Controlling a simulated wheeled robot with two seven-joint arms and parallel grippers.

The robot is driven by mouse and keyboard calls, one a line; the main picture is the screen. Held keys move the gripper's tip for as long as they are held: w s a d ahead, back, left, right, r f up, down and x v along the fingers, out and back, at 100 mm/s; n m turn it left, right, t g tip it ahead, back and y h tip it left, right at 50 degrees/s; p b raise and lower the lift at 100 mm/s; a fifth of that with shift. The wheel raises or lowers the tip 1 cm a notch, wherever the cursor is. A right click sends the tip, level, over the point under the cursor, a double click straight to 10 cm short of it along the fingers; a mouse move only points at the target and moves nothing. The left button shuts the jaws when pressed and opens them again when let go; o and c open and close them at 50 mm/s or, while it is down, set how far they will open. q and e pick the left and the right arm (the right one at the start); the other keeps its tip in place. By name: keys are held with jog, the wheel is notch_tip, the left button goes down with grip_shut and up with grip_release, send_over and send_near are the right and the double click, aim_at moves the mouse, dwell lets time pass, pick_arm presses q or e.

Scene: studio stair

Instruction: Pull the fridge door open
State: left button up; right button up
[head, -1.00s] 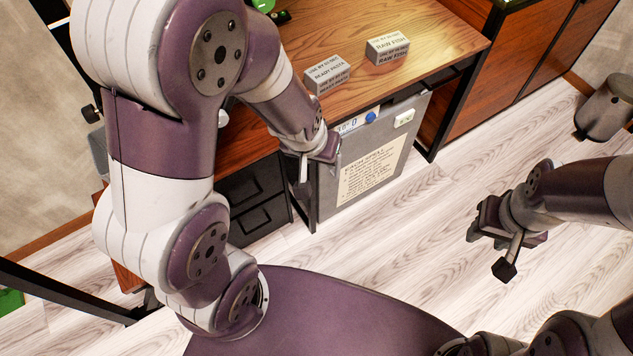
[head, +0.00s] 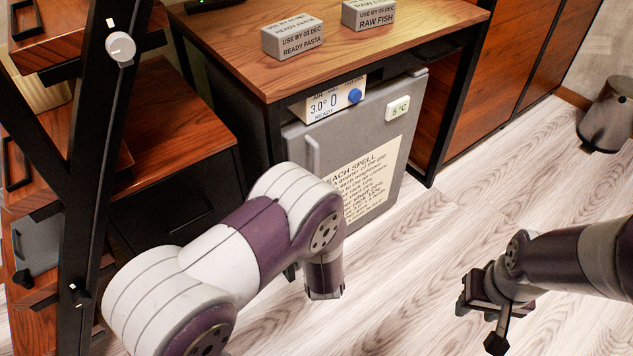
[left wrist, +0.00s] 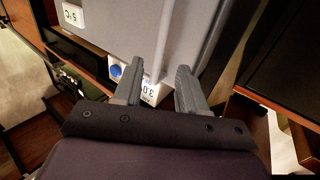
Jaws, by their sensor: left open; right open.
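The grey fridge (head: 300,135) stands under the wooden desk, its door looking shut, with a light vertical handle (head: 313,155) near the door's left edge. My right gripper (head: 483,305) is open and empty over the floor at the right, away from the fridge.
A display panel with a blue knob (head: 355,96) sits above the door. Ready pasta (head: 292,37) and raw fish (head: 370,14) boxes stand on the desk (head: 400,40). A black frame post (head: 90,160) and drawers (head: 165,210) are left. A grey bin (head: 608,115) is far right; floor between is clear.

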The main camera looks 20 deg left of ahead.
aim_at(317, 168)
pick_arm(q)
jog(key=b+x, duration=0.1)
jog(key=x, duration=0.4)
jog(key=shift+f, duration=0.15)
jog(key=shift+w+a+b, duration=0.15)
jog(key=shift+w+b, duration=0.15)
jog(key=shift+w, duration=0.15)
grip_shut()
pick_arm(e)
notch_tip(317, 168, down, 2)
jog(key=shift+f, duration=0.25)
pick_arm(q)
jog(key=shift+s, duration=0.1)
